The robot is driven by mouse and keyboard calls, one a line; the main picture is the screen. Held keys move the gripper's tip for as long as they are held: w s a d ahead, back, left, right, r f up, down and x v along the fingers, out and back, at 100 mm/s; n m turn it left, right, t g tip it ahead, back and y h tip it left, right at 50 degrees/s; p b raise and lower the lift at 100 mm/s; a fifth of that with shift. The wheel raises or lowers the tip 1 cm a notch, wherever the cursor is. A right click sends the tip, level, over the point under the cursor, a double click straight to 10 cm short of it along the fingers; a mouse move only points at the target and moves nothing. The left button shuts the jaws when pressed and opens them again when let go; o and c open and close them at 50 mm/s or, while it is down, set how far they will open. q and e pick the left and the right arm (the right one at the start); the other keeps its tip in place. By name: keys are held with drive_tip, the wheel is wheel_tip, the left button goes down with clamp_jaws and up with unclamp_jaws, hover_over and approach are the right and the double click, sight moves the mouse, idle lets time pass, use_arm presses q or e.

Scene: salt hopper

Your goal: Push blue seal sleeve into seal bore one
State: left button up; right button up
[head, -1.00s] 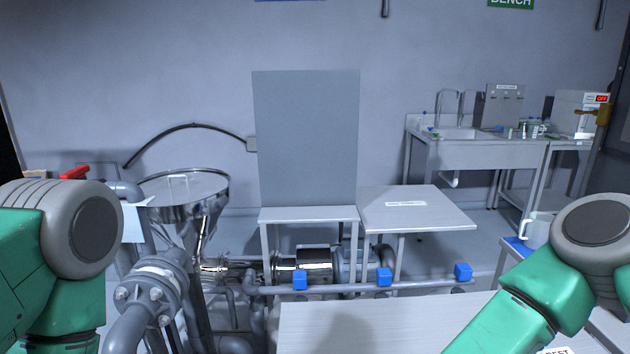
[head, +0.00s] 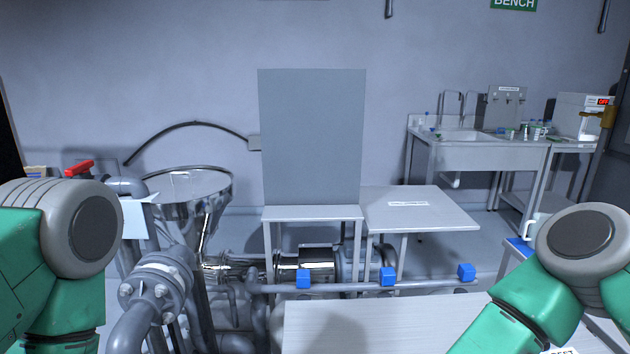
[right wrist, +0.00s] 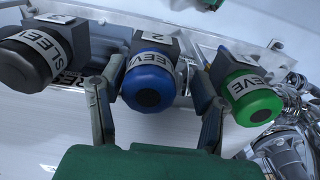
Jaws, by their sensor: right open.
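The blue seal sleeve (right wrist: 149,84), a round blue cap with a white lettered band and dark centre, sits at a dark block in the right wrist view. My right gripper (right wrist: 157,70) is open, with one finger on each side of the blue sleeve. The left finger looks very close to it; I cannot tell whether it touches. The head view shows both my arms but neither gripper. I cannot make out seal bore one in any view.
A black sleeve (right wrist: 28,62) is left of the blue one and a green sleeve (right wrist: 250,98) right of it, both close to my fingers. Shiny metal pipework (right wrist: 290,140) is at the lower right. In the head view, a pale tabletop (head: 390,325) lies low in front.

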drive_tip(key=shift+a, duration=0.4)
drive_tip(key=shift+d+f+p, duration=0.1)
drive_tip(key=shift+d+p, duration=0.2)
drive_tip(key=shift+d, duration=0.45)
drive_tip(key=shift+a, duration=0.65)
drive_tip(key=shift+d+p, duration=0.4)
drive_tip(key=shift+d, duration=0.45)
drive_tip(key=shift+a, duration=0.15)
drive_tip(key=c, duration=1)
drive_tip(key=shift+a, duration=0.15)
clamp_jaws()
use_arm(q)
drive_tip(key=shift+d+r, duration=0.1)
drive_tip(key=shift+r, duration=0.75)
use_arm(e)
drive_tip(key=shift+a, duration=0.1)
